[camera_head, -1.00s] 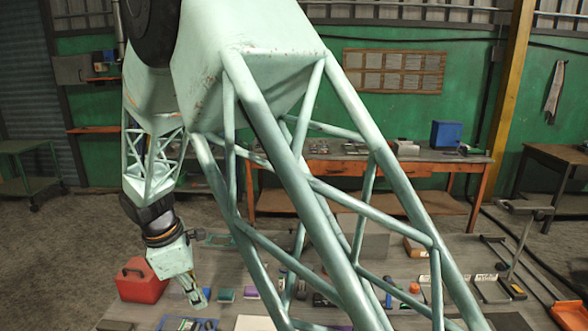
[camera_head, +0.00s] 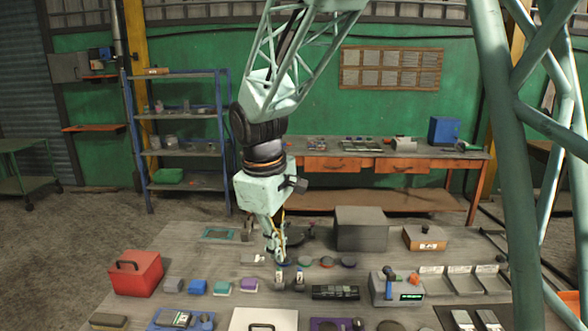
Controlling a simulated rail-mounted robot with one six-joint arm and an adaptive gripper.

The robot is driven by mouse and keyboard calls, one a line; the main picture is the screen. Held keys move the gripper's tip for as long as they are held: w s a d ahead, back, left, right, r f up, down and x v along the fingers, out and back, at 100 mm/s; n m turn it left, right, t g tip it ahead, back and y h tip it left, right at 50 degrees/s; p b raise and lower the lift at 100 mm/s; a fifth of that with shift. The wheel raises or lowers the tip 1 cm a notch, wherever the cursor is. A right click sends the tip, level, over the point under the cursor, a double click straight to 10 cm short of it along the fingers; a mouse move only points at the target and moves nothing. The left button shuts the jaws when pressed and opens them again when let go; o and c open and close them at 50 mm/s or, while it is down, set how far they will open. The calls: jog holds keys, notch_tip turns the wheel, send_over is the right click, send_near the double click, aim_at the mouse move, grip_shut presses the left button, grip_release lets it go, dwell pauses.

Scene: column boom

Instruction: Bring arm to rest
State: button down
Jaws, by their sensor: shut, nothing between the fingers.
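My gripper (camera_head: 279,259) hangs from my pale green lattice arm, pointing down over the back middle of the grey table (camera_head: 190,240). It is shut with nothing held. Its fingertips are close above the small round items on the table, and I cannot tell whether they touch anything.
A red case (camera_head: 136,274) stands at the table's left. A grey box (camera_head: 361,229) and a wooden box (camera_head: 425,238) stand right of my gripper. Small blocks, including a purple one (camera_head: 249,285), lie in front. A blue shelf rack (camera_head: 187,180) and an orange workbench (camera_head: 440,180) stand behind.

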jog(key=s+d+r+m+b, duration=0.1)
jog(key=s+d+r+m, duration=0.25)
jog(key=s+d, duration=0.35)
jog(key=s+d+r+m+b, duration=0.1)
jog(key=s+d+r+m, duration=0.3)
jog(key=d, duration=0.5)
jog(key=s+d+r+m+t, duration=0.1)
jog(key=s+d, duration=0.3)
jog(key=s, duration=0.8)
jog(key=s+d+r+m+t, duration=0.1)
jog(key=s+d+m, duration=0.3)
jog(key=s, duration=0.9)
jog(key=shift+s+d+r+y, duration=0.15)
jog(key=shift+d+y, duration=0.25)
jog(key=shift+d, duration=0.1)
